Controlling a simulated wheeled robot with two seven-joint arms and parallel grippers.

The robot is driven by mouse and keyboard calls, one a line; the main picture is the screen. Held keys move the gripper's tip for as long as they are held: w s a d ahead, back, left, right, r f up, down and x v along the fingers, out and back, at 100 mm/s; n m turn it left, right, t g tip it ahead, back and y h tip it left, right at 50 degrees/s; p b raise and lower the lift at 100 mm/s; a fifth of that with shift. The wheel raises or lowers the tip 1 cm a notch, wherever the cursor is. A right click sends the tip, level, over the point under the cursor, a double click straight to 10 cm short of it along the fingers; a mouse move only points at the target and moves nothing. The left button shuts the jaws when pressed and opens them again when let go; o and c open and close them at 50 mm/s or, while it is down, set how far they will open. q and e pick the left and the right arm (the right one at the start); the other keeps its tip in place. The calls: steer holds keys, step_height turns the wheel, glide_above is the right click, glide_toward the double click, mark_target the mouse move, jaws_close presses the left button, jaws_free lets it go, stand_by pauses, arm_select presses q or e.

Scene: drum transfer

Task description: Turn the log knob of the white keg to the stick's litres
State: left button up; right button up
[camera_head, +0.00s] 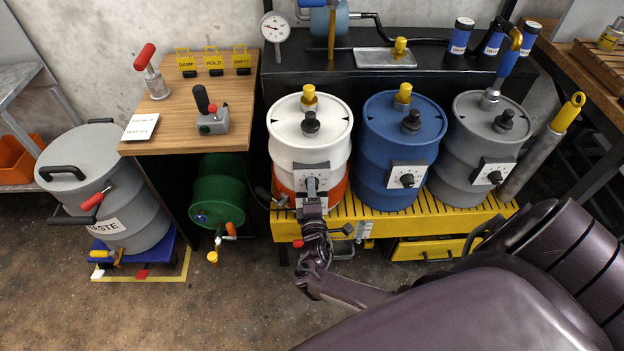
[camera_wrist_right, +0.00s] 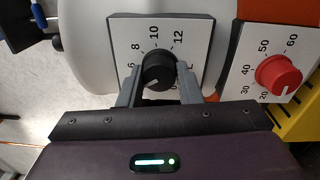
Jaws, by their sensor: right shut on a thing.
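The white keg (camera_head: 290,135) stands at the left end of the yellow slatted stand, with a dial plate on its front. The plate (camera_wrist_right: 125,35) carries readable numbers 6, 8, 10 and 12 around a black log knob (camera_wrist_right: 158,70). My right gripper (camera_head: 312,188) reaches up to this plate from below and covers most of the knob in the head view. In the wrist view its two fingers (camera_wrist_right: 159,82) stand either side of the knob and are shut on it. A pale mark shows on the knob's lower left. I cannot identify the stick's litre reading. My left gripper is out of view.
A blue keg (camera_head: 390,135) and a grey keg (camera_head: 470,145) stand to the right. A wooden bench (camera_head: 180,115) is at the left.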

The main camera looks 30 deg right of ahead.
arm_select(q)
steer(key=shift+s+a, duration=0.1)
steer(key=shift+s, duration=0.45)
arm_select(e)
steer(key=shift+n, duration=0.8)
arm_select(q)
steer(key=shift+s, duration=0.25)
arm_select(e)
steer(key=o, duration=1)
steer(key=shift+c, duration=0.2)
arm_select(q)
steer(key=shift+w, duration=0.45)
